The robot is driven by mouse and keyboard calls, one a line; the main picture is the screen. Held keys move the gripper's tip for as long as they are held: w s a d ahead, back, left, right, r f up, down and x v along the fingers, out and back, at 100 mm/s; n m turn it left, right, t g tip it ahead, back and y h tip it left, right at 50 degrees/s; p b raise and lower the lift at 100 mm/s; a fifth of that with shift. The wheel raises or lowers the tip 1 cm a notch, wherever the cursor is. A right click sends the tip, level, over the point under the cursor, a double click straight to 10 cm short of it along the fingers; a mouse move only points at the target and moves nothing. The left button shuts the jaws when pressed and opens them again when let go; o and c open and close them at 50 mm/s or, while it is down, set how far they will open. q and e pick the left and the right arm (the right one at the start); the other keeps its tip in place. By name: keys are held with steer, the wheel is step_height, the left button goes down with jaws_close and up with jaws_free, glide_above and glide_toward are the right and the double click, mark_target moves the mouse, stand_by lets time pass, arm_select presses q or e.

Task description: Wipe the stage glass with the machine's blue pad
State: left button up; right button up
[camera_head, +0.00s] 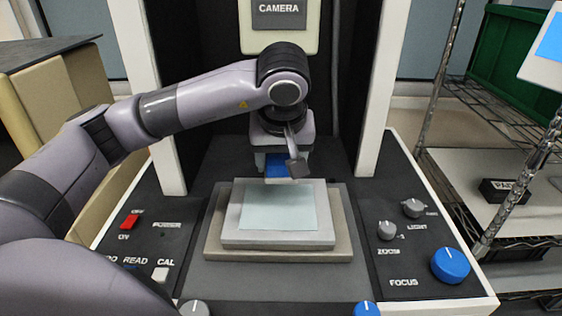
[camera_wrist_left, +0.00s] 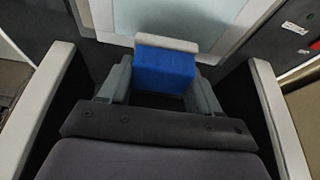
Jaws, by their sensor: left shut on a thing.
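My left gripper (camera_head: 281,170) reaches over the machine from the left and points down at the back edge of the stage. It is shut on the blue pad (camera_head: 277,166), whose lower part shows between the fingers. In the left wrist view the blue pad (camera_wrist_left: 164,72) sits between the two fingers of the gripper (camera_wrist_left: 160,85), with a pale strip along its far edge. The stage glass (camera_head: 279,208) is a pale blue-green sheet on the light stage plate, and it also shows in the wrist view (camera_wrist_left: 185,18) beyond the pad. I cannot tell if the pad touches the stage. My right gripper is not in view.
The light stage plate (camera_head: 235,226) lies on a wider beige base (camera_head: 222,250). Side panels carry a red switch (camera_head: 130,221), small grey knobs (camera_head: 387,230) and a blue focus knob (camera_head: 450,265). White uprights flank the stage, and a wire shelf (camera_head: 480,80) stands at right.

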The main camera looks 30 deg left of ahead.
arm_select(q)
steer(key=shift+w+r+p, duration=0.1)
steer(key=shift+r+p, duration=0.35)
steer(key=shift+r, duration=0.5)
steer(key=shift+r+p, duration=0.5)
steer(key=shift+r, duration=0.7)
steer(key=shift+f, duration=0.1)
